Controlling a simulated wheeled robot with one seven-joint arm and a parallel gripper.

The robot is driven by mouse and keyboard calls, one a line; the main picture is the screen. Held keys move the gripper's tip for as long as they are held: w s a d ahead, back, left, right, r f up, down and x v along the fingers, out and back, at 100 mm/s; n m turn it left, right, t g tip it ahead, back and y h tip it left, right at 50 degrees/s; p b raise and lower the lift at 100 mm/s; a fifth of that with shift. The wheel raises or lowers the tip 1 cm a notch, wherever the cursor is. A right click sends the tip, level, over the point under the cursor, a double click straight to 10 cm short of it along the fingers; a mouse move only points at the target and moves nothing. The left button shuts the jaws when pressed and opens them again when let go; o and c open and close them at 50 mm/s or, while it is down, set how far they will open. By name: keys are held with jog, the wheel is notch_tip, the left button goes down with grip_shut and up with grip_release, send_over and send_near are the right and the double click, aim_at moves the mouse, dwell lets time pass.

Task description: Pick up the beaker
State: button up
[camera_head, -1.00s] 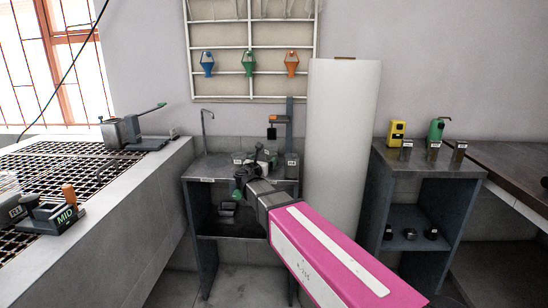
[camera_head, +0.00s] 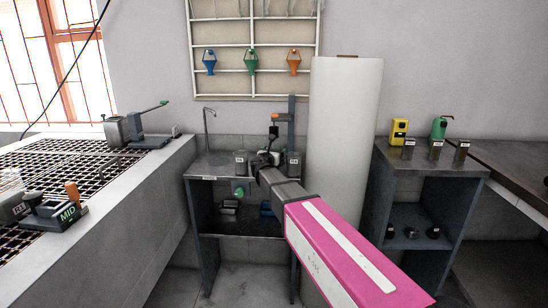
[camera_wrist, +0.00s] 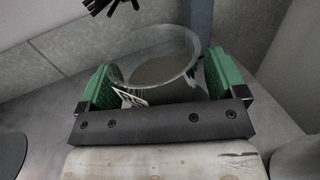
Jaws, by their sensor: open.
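A clear, round beaker (camera_wrist: 160,65) with a label on its side shows in the wrist view. It stands between the two green finger pads of my gripper (camera_wrist: 162,80), which is open around it. The pads flank the beaker left and right; I cannot tell whether either touches it. The gripper's dark crossbar hides the lower front of the beaker. In the head view my gripper (camera_head: 262,162) is over the small dark bench (camera_head: 208,170) in the middle. The beaker cannot be made out there.
Labelled containers (camera_head: 240,158) and a stand with an upright post (camera_head: 291,125) are on the bench near my gripper. A tall white cylinder (camera_head: 343,150) rises to the right. A grated counter (camera_head: 75,165) lies left. A dark shelf (camera_head: 385,180) with several items stands right.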

jog(key=c, duration=1.1)
